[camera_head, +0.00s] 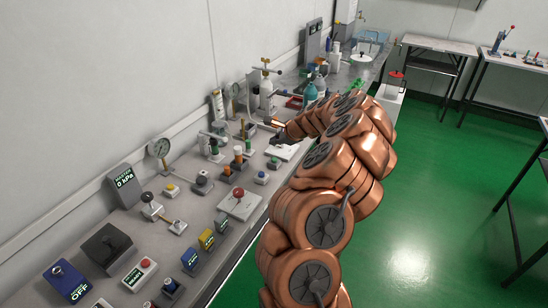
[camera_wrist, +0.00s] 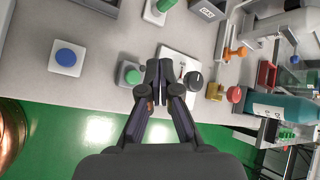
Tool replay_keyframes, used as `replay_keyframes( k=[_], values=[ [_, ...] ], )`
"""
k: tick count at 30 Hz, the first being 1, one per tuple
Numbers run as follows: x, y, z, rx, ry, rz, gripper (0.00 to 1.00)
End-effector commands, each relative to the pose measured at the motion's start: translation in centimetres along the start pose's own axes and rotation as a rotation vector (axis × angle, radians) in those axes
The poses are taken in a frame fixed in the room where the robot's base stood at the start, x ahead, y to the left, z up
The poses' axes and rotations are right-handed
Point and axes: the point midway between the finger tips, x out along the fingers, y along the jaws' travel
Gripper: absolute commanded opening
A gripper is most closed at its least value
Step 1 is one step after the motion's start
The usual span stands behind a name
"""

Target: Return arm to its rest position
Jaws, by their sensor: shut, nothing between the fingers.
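My copper-coloured arm reaches forward along the right edge of the workbench in the head view. My gripper (camera_wrist: 159,72) shows in the wrist view with its dark fingertips close together and nothing held between them. It is over the front edge of the bench (camera_wrist: 105,98), near a white plate with a black knob (camera_wrist: 193,81) and a box with a green button (camera_wrist: 130,74). In the head view the gripper is small and hard to make out beyond the arm.
A blue-button box (camera_wrist: 66,57) and a teal bottle (camera_wrist: 285,108) flank the gripper. Green floor (camera_head: 420,200) is open at right, with tables (camera_head: 440,45) behind.

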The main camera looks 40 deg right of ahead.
Motion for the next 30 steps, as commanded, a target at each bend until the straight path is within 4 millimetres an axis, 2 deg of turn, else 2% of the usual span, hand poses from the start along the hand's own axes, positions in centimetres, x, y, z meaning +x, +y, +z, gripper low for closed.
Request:
replay_keyframes(
  k=[24,27,29,30],
  values=[
    [0.1,0.1,0.1,-0.003,-0.002,0.001,0.00],
    [-0.1,0.3,1.7,-0.035,-0.019,0.014,0.00],
    [-0.3,0.8,3.7,-0.078,-0.041,0.032,0.00],
    [-0.4,1.2,5.4,-0.119,-0.060,0.048,0.00]
  ],
)
